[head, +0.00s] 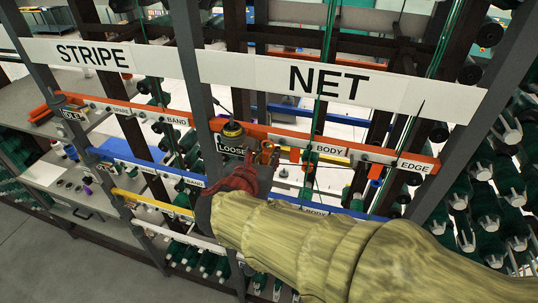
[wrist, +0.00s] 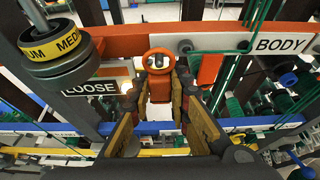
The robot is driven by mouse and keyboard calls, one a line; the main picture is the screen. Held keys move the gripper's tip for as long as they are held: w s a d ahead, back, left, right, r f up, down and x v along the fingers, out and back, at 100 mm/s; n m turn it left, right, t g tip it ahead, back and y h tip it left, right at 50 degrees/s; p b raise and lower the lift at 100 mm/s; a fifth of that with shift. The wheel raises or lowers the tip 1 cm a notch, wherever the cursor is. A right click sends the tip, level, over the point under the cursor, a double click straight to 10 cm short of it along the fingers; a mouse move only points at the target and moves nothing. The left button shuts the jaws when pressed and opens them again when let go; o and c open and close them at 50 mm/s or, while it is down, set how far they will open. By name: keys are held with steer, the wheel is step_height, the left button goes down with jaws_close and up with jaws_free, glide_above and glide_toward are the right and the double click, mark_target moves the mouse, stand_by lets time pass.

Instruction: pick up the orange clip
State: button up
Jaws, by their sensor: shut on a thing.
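An orange clip (wrist: 158,62) with two small round metal parts near its top shows in the middle of the wrist view, at the orange rail. My gripper (wrist: 158,100) is shut on it, with a finger on each side of its lower part. In the head view my gripper (head: 257,165) is at the rail just right of the LOOSE label, and the fingers partly hide the clip (head: 268,150). I cannot tell whether the clip still touches the rail.
Another orange piece (wrist: 210,70) hangs on the rail close to the right. The BODY label (wrist: 282,45) is farther right. A blue rail (head: 275,207) runs below.

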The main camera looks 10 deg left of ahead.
steer(key=s+a+b, duration=0.1)
steer(key=s, duration=1.5)
steer(key=shift+s+a+r+b, duration=0.15)
steer(key=shift+s+r+b, duration=0.1)
steer(key=shift+s+b, duration=0.15)
steer(key=shift+r+p, duration=0.3)
steer(key=shift+p, duration=0.1)
